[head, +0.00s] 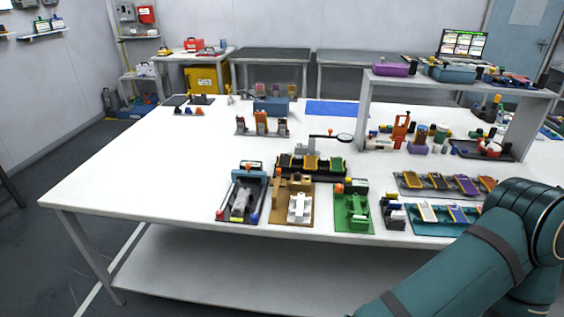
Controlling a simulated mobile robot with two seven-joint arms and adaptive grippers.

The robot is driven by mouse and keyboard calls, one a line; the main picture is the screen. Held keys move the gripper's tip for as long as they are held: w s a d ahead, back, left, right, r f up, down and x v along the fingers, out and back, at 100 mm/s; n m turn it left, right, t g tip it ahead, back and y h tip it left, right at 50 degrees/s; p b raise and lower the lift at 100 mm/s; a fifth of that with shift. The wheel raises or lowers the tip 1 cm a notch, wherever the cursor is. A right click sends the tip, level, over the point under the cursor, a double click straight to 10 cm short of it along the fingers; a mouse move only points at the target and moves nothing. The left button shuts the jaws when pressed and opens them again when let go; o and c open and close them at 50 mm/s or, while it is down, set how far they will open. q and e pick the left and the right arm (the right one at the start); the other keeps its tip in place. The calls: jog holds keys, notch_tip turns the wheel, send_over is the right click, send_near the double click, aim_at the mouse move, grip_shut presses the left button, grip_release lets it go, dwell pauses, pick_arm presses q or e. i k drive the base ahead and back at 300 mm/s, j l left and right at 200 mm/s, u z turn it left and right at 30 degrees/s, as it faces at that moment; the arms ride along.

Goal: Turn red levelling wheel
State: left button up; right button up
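A dark fixture (241,190) with blue and grey parts stands near the front edge of the white table, left of a brown fixture. Small coloured knobs sit along its front: a red one (220,215) at the left corner, a yellow one (237,219) in the middle and a blue one (254,218) at the right. The red knob may be the levelling wheel; it is too small to be sure. Neither gripper is in view. A teal link of my arm fills the lower right corner and hides part of the table there.
The brown fixture (281,207) and a green fixture (367,215) stand to the right, close together. Behind them are a black rack with yellow cells (311,166) and a magnifier (344,138). Trays of cells (447,185) lie at the right. The table's left part (130,185) is clear.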

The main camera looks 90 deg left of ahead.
aim_at(220, 213)
jog(key=u, duration=2.65)
